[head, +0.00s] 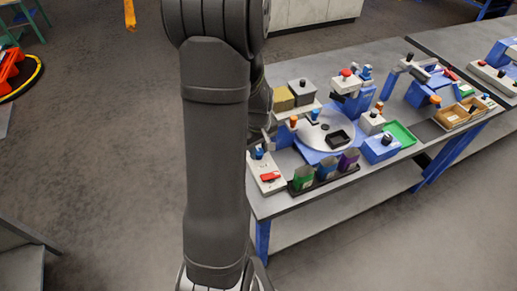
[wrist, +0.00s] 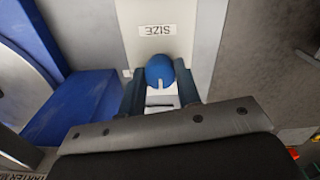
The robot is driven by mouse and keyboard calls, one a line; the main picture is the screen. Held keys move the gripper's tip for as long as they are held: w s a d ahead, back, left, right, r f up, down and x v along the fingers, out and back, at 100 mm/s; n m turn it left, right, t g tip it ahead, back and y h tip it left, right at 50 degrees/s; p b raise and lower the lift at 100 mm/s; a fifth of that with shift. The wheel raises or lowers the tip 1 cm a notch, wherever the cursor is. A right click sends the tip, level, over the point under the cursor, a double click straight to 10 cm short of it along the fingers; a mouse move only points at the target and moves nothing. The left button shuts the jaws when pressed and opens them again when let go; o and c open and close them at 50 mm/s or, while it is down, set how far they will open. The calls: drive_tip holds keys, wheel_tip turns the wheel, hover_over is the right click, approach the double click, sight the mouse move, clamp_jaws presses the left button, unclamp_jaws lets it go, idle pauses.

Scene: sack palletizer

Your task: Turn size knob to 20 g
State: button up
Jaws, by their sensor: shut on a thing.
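The size knob (wrist: 159,68) is a round blue knob with a white pointer line, set on a pale panel (wrist: 182,14). The pointer faces the bottom of the wrist view, toward my gripper's body. A SIZE label (wrist: 157,30) reads upside down beyond the knob. My gripper (wrist: 160,92) has one dark finger on each side of the knob and is shut on it. Marks under the pointer are mostly hidden, and I cannot read a 20 g mark. In the head view the blue knob (head: 259,152) shows at the table's left end, partly beside my arm.
A red switch (head: 270,177) is on the same panel. Green and purple pouches (head: 303,178) stand in a dark rack close by. A grey round turntable (head: 313,141) on a blue base lies to the right. The floor left of the table is open.

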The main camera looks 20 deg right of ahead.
sight(258, 151)
idle(0.4)
drive_tip(key=o, duration=1)
drive_tip(key=shift+c, duration=0.2)
wheel_tip(258, 151, up, 17)
drive_tip(key=shift+r, duration=0.2)
drive_tip(key=shift+f, duration=0.15)
wheel_tip(258, 151, down, 17)
drive_tip(key=shift+f, duration=0.1)
idle(0.3)
